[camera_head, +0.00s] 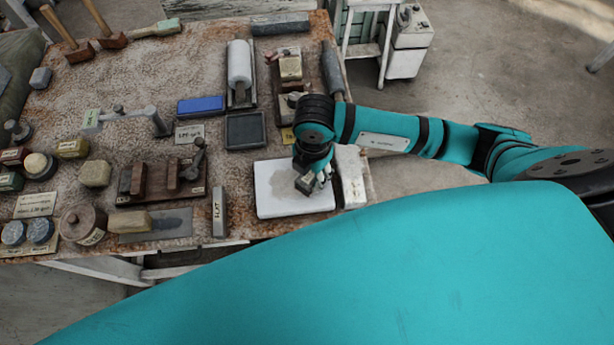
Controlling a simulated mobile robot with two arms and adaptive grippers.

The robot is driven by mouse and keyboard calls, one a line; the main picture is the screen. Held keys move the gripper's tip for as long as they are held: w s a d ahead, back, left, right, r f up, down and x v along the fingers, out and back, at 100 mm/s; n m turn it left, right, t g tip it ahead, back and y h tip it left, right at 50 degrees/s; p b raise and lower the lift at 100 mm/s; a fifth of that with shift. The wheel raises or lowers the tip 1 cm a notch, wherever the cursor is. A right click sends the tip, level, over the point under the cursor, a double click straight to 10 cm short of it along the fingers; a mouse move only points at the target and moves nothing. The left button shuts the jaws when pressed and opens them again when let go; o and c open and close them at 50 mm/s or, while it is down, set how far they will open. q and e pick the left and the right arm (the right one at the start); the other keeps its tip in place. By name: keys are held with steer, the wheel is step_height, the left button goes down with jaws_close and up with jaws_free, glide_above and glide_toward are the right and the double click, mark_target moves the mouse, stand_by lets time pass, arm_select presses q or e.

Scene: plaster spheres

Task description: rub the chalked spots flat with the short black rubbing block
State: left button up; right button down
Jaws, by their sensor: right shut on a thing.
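My right gripper (314,177) reaches in from the right, pointing down over a white slab (272,206) at the table's front right. It is shut on a short dark block (304,185), which sits low over the slab's right half; I cannot tell whether it touches the surface. A greyish patch (285,186) shows on the slab just left of the block. Separate chalked spots cannot be made out at this size, and the gripper hides part of the slab's back right. My left gripper is not in view.
A white bar (351,178) stands close right of the slab. An upright labelled grey block (219,213) is to its left, with a wooden rack (140,181) beyond. A dark tray (245,131) and blue box (201,105) lie behind. The left side is crowded.

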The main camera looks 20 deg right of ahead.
mark_target(301, 194)
steer(key=shift+s+a, duration=0.4)
steer(key=shift+a, duration=0.3)
steer(key=shift+s+a, duration=0.35)
steer(key=shift+a, duration=0.2)
steer(key=shift+s+a, duration=0.3)
steer(key=shift+a, duration=0.25)
steer(key=shift+p, duration=0.3)
steer(key=shift+w+d+r+p, duration=0.2)
steer(key=shift+w+d+r, duration=0.15)
steer(key=shift+d, duration=0.15)
steer(key=shift+w+d+r+p, duration=0.25)
steer(key=shift+d+r, duration=0.1)
steer(key=shift+d, duration=0.15)
steer(key=shift+r, duration=0.1)
steer(key=shift+r+p, duration=0.95)
steer(key=shift+r, duration=0.2)
steer(key=shift+r, duration=0.1)
